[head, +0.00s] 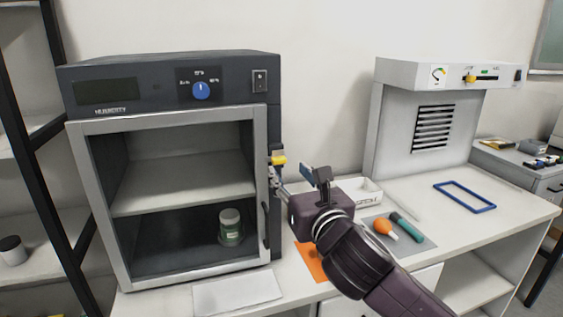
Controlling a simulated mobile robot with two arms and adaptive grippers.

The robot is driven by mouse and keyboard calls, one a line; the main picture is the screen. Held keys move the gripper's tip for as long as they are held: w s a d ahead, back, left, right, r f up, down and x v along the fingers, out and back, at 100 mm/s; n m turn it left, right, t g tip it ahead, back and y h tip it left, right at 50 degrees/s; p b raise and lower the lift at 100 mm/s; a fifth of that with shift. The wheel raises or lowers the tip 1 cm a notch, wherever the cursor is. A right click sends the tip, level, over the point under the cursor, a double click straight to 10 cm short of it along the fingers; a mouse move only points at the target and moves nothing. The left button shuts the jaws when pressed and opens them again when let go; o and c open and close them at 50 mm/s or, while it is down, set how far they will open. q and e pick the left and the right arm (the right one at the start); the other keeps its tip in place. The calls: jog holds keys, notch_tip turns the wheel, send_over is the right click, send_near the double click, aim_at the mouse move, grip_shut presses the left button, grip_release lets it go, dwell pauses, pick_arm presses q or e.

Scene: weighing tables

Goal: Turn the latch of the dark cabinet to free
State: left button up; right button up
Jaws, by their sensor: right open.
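The dark cabinet (170,70) stands on the white bench at the left, its silver-framed door closed. The latch (279,160), with a yellow part, sits on the right edge of the door frame. My right gripper (290,177) is open at the latch, its arm coming from the lower right. One finger is close to the latch, just below the yellow part. I cannot tell whether it touches. The gripper hides part of the area beside the latch. My left gripper is not in view.
A jar with a green label (230,227) stands inside the cabinet. A dark door handle (265,225) is below the latch. An orange mat (310,262), a white tray (370,191) and a grey mat (418,243) with tools lie on the bench. A blue frame (463,208) lies farther right.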

aim_at(280, 162)
jog(key=shift+p+x, duration=0.45)
jog(key=shift+x, duration=2.7)
jog(key=shift+c, duration=0.6)
grip_shut()
